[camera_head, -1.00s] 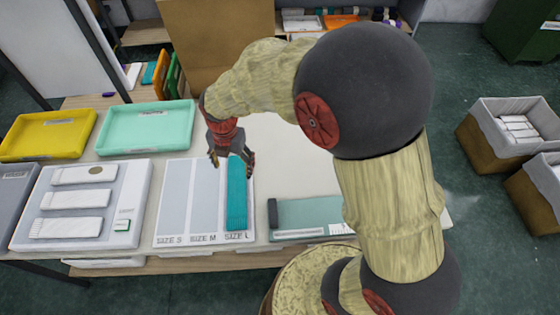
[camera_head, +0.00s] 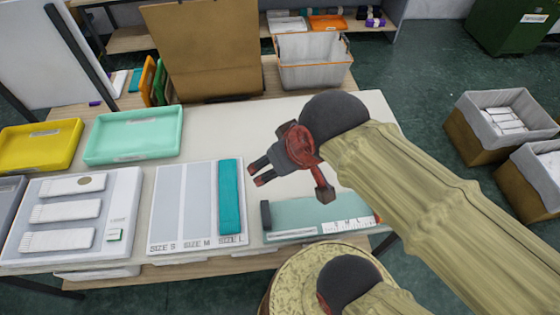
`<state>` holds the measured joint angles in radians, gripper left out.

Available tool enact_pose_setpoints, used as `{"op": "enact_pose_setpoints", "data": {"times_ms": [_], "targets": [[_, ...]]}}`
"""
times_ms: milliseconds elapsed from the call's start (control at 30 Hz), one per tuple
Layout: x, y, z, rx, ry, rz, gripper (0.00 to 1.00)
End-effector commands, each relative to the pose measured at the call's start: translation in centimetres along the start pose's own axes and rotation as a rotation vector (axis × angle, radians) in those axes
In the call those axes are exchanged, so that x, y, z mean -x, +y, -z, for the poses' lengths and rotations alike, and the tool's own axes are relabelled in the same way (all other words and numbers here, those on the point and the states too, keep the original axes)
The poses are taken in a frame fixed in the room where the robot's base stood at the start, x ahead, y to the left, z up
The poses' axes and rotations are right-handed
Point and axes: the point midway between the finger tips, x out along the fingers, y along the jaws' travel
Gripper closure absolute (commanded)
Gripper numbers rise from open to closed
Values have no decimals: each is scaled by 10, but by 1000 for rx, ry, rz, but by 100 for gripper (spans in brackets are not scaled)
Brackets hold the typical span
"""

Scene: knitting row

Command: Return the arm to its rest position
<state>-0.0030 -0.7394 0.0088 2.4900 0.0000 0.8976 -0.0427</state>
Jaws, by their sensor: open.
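My gripper (camera_head: 257,174) is above the table, with its dark fingers pointing left and spread apart. Nothing is between them. It is to the right of a teal knitted strip (camera_head: 229,197) and apart from it in the picture. The strip lies flat in the SIZE L column of a size board (camera_head: 166,208) marked S, M and L. My arm reaches in from the lower right and covers part of the table's right end.
A green mat (camera_head: 308,215) with a dark block and a ruler lies below my gripper. A white board (camera_head: 118,205) with pale strips, a mint tray (camera_head: 134,135) and a yellow tray (camera_head: 38,147) are at left. A lined basket (camera_head: 313,62) stands behind the table (camera_head: 270,120).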

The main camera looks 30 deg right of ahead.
Motion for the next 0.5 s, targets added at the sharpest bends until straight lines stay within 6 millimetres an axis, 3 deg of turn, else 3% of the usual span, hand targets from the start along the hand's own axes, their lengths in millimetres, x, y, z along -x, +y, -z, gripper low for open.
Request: {"op": "enact_pose_setpoints", "data": {"times_ms": [367, 500], "targets": [[2, 1, -3, -48, 7, -2, 30], [-8, 0, -8, -47, 7, -2, 30]]}}
